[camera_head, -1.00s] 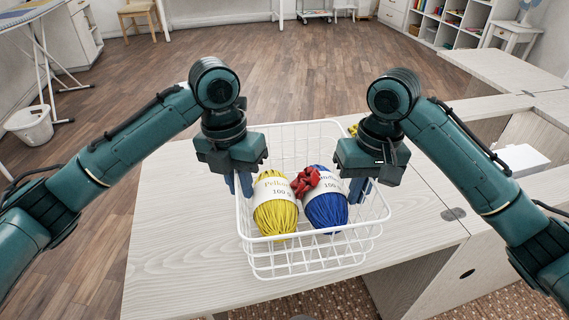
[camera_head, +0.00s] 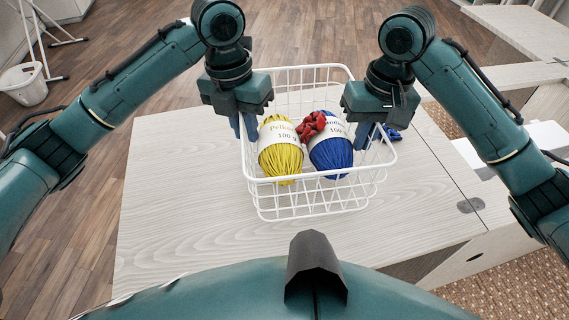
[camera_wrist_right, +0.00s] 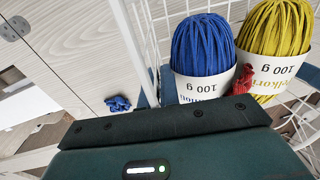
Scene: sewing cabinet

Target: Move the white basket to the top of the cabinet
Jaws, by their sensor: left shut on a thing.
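The white basket (camera_head: 262,204) is a wire basket at the centre of the head view, over a pale wooden top (camera_head: 180,240). I cannot tell whether its base touches the wood. It holds a yellow yarn ball (camera_head: 281,160), a blue yarn ball (camera_head: 331,154) and a red bundle (camera_head: 312,124). My left gripper (camera_head: 248,125) is shut on the basket's left rim. My right gripper (camera_head: 364,134) is at the right rim; its fingertips are partly hidden, so its grip is unclear. The right wrist view shows the basket's wire wall (camera_wrist_right: 150,45) beside its finger.
A small blue bundle (camera_head: 392,134) lies on the wood just right of the basket; it also shows in the right wrist view (camera_wrist_right: 118,103). A metal hinge (camera_head: 470,205) is at the right. The wood left of the basket is clear. A white bin (camera_head: 22,84) stands on the floor.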

